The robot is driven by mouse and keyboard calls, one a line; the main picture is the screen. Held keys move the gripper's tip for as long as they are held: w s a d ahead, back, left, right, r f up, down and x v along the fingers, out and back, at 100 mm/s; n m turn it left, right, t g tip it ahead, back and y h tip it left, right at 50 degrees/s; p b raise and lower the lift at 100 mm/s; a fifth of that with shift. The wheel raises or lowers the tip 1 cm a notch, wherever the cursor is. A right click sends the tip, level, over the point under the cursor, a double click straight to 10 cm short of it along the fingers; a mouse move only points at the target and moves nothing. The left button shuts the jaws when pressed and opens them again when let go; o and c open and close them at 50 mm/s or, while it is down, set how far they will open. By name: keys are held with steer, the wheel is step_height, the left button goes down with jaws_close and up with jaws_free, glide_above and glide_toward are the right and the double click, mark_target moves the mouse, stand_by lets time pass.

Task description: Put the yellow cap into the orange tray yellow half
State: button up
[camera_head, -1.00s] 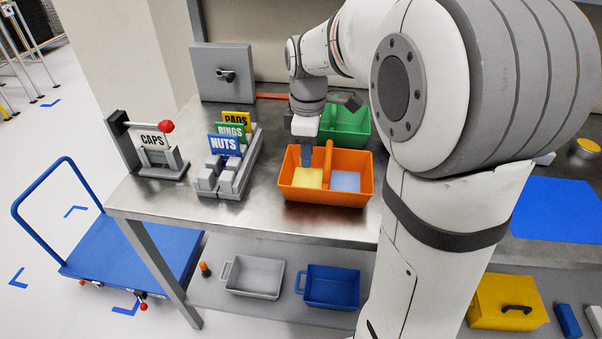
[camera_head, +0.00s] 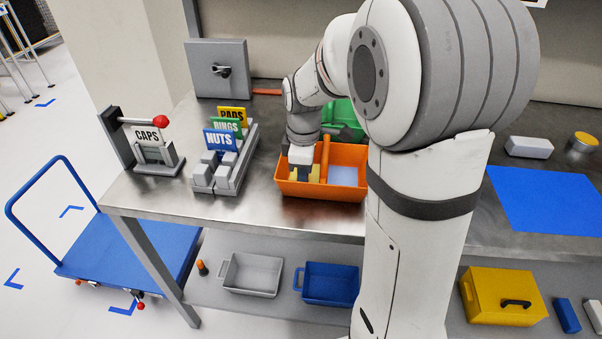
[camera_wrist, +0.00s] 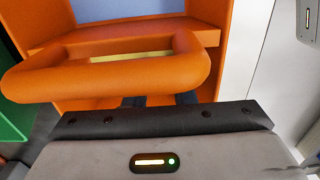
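The orange tray (camera_head: 325,190) stands on the steel table, with a raised handle (camera_head: 325,158) across its middle. Its yellow half (camera_head: 317,173) is on the left, mostly hidden by my gripper, and its pale blue half (camera_head: 343,176) is on the right. My gripper (camera_head: 303,178) points down into the yellow half, left of the handle. In the wrist view, two dark fingers (camera_wrist: 167,100) go down beside the orange handle, and their tips are hidden. I cannot see a yellow cap at the fingers, nor whether they hold one.
A green tray (camera_head: 345,118) stands behind the orange one. The grey rack with NUTS, RINGS and PADS signs (camera_head: 222,175) and the CAPS stand (camera_head: 150,155) are to the left. A round yellow-topped item (camera_head: 585,140) lies far right, near a blue mat (camera_head: 548,200).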

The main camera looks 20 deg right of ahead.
steer(key=shift+o, duration=0.9)
steer(key=shift+r, duration=0.1)
steer(key=shift+r, duration=0.25)
step_height(320, 180, up, 11)
steer(key=p, duration=0.2)
steer(key=s+f+m+t, duration=0.1)
steer(key=s+f+m, duration=0.2)
steer(key=s+m, duration=0.3)
steer(key=s+f+m+t, duration=0.1)
steer(key=s+f+m, duration=0.2)
steer(key=s+m, duration=0.4)
steer(key=s, duration=0.4)
steer(key=shift+a, duration=0.2)
steer(key=shift+s+r, duration=0.1)
steer(key=shift+s, duration=0.05)
